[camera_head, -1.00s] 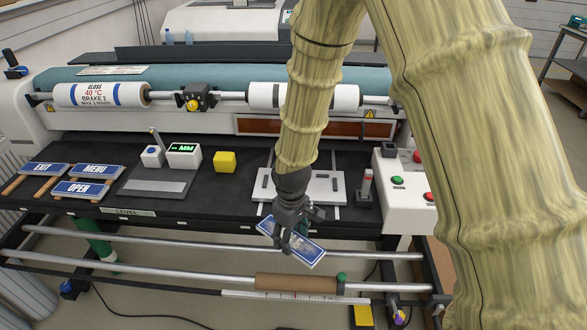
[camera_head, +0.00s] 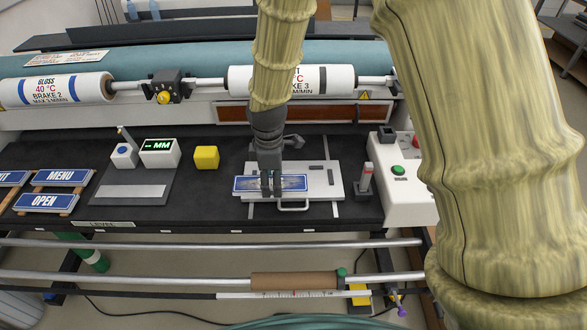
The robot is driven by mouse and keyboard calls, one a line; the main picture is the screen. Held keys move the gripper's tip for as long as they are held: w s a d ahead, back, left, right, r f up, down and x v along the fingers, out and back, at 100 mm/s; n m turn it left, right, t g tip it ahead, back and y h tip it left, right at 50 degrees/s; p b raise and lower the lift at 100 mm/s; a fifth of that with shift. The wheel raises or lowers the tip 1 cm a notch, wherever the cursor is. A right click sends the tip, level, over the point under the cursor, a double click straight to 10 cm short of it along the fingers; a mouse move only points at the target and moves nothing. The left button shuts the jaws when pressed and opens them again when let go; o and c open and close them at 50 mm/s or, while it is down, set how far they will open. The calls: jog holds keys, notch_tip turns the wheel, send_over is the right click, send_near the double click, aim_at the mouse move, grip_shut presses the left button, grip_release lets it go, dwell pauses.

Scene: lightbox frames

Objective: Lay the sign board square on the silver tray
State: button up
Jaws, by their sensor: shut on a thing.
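The sign board (camera_head: 247,184) is a blue plate with a pale border. My gripper (camera_head: 271,187) is shut on it near its middle, and the fingers hide part of its face. The silver tray (camera_head: 325,188) lies on the black bench with a handle at its front edge. The board is over the tray's left front part, and its left end reaches past the tray's left edge. Its long side looks nearly in line with the tray's front edge. I cannot tell whether the board touches the tray.
A yellow block (camera_head: 206,157) and a grey measuring stand (camera_head: 130,190) are left of the tray. Rollers (camera_head: 290,80) run behind. EXIT, MENU (camera_head: 66,176) and OPEN (camera_head: 44,202) signs lie at left.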

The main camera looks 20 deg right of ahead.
jog(key=w+d, duration=0.1)
jog(key=d, duration=0.1)
jog(key=w+d+p, duration=0.1)
jog(key=w+d, duration=0.1)
jog(key=d, duration=0.1)
jog(key=w+d+f+p, duration=0.1)
jog(key=d, duration=0.1)
jog(key=shift+w+d, duration=0.25)
jog(key=shift+w, duration=0.15)
jog(key=shift+s+d+f+p, duration=0.1)
jog(key=shift+s+f+p, duration=0.05)
jog(key=shift+f+p, duration=0.8)
jog(key=shift+f, duration=0.8)
jog(key=shift+f, duration=0.2)
jog(key=o, duration=1.1)
jog(key=shift+c, duration=0.2)
jog(key=shift+r, duration=0.1)
